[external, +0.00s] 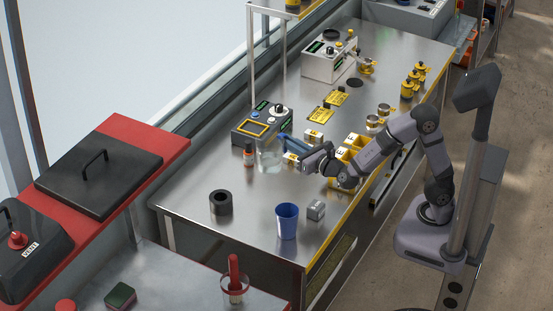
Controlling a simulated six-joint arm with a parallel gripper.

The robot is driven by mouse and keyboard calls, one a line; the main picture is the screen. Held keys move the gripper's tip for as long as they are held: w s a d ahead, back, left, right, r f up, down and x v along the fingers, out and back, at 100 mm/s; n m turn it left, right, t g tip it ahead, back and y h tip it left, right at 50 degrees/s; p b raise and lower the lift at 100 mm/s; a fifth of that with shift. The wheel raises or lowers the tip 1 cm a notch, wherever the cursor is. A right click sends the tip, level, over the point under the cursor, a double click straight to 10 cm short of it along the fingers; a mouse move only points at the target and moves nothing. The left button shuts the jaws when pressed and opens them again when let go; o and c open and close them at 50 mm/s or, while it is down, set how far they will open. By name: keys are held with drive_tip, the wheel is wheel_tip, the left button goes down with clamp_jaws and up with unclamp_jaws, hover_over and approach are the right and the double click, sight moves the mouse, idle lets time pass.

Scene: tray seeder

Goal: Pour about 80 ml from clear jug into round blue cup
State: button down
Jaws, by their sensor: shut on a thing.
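The clear jug (270,158) is near the middle of the bench and looks upright. It is see-through, so its liquid level is hard to make out, and I cannot tell whether its base touches the bench. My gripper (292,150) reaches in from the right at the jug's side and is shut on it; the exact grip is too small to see. The round blue cup (287,222) stands upright near the bench's front edge, in front of the jug and apart from it. Its inside is mostly hidden.
A black ring-shaped holder (221,203) stands left of the cup, and a small grey block (316,210) right of it. An orange-and-dark bottle (248,154) is close left of the jug. A control box (262,124) stands behind. Yellow bins (345,156) lie right.

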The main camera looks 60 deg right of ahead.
drive_tip(key=shift+s+r, duration=0.1)
drive_tip(key=s+f+b, duration=0.4)
drive_tip(key=s+b, duration=0.5)
drive_tip(key=s, duration=0.8)
drive_tip(key=shift+s+a, duration=0.2)
drive_tip(key=shift+s, duration=0.05)
